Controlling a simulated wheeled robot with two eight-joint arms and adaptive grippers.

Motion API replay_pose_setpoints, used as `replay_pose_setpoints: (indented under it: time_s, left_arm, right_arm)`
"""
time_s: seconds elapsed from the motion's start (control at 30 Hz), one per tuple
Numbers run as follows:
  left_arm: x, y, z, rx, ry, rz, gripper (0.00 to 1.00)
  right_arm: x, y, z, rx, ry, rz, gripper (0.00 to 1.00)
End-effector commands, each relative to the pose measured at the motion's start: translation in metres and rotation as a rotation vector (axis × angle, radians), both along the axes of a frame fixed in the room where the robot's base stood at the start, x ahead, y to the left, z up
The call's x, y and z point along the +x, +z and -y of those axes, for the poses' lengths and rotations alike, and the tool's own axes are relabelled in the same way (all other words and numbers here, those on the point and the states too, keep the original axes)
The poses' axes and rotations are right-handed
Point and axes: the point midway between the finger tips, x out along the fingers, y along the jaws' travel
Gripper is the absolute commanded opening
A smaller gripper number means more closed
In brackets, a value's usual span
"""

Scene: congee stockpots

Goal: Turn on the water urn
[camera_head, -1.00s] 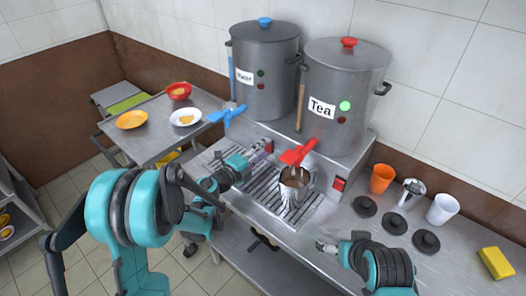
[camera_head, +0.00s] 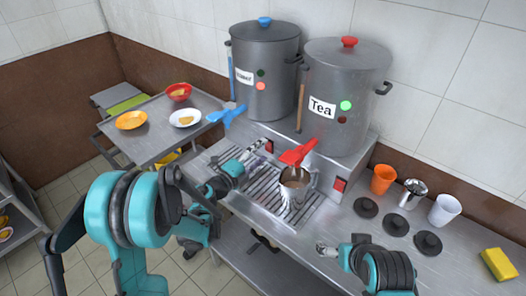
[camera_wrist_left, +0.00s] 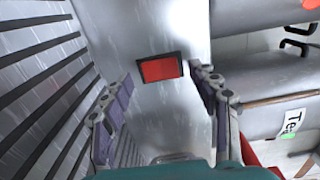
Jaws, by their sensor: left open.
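The water urn (camera_head: 266,50) is a grey stockpot with a blue lid knob, at the back left of the steel counter. Its upper light is dark green and its lower light (camera_head: 261,86) glows pinkish red. A red switch (camera_head: 268,146) is on the stand's front below it. My left gripper (camera_head: 256,157) is open in front of the stand. In the left wrist view a red switch (camera_wrist_left: 160,68) shows between and beyond the fingers (camera_wrist_left: 160,105), with nothing held. My right gripper (camera_head: 323,248) is by the counter's front; its opening is unclear.
The tea urn (camera_head: 347,85) has a lit green light and its own red switch (camera_head: 339,184). A metal cup (camera_head: 296,194) stands on the drip grate under the red tap (camera_head: 297,154). A blue tap (camera_head: 228,114) juts out at left.

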Motion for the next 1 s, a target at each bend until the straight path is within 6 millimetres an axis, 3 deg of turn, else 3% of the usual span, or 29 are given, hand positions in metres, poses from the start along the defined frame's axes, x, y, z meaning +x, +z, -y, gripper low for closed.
replay_pose_setpoints:
  time_s: [0.3,0.5,1.0]
  left_arm:
    - [-0.056,0.000,-0.041,0.000,0.003,0.000,0.60]
    - [-0.080,0.000,-0.058,0.000,0.001,0.000,0.60]
    - [-0.087,0.000,-0.062,0.000,-0.001,0.000,0.60]
  right_arm:
    - [0.000,0.000,0.000,0.000,0.000,0.000,0.93]
    - [0.000,0.000,0.000,0.000,0.000,0.000,0.93]
    - [0.000,0.000,0.000,0.000,0.000,0.000,0.93]
